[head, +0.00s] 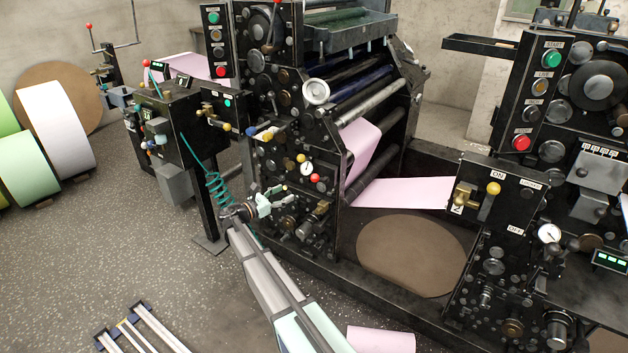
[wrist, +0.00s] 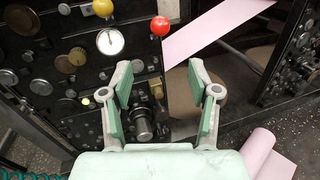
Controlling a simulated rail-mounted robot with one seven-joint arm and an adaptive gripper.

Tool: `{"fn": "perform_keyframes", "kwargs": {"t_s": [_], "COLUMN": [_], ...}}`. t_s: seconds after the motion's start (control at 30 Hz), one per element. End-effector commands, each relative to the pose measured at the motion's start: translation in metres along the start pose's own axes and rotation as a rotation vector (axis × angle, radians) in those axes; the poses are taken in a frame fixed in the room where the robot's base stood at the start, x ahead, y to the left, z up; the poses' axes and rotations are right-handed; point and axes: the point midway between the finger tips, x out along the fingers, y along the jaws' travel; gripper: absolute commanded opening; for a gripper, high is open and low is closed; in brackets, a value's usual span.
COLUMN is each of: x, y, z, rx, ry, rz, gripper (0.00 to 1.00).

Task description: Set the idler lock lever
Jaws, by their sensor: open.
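My gripper (head: 275,198) is open and empty in front of the lower black panel of the middle press unit. In the wrist view, its two green-padded fingers (wrist: 160,85) are spread wide before the panel. A red ball knob (head: 315,178) sits beside a white dial gauge (head: 306,168), with a yellow ball knob (head: 301,158) above. The wrist view shows the red ball (wrist: 160,25) beyond the fingertips, apart from them. I cannot tell which of these is the idler lock lever; no label is readable there.
A panel marked ON and OFF with a yellow-knobbed lever (head: 493,188) stands at right. Pink web (head: 410,192) runs between the units. A teal coiled hose (head: 215,185) hangs left of my gripper. A pink roll (head: 381,340) lies on the floor.

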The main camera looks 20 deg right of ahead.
Motion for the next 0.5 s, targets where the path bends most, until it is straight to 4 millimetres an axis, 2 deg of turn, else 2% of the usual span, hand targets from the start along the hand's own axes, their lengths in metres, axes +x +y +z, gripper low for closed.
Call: {"fn": "perform_keyframes", "kwargs": {"t_s": [0.5], "x": [0.1], "y": [0.0], "z": [0.0], "rx": [0.002], "ry": [0.001], "rz": [-0.003], "gripper": [0.61]}}
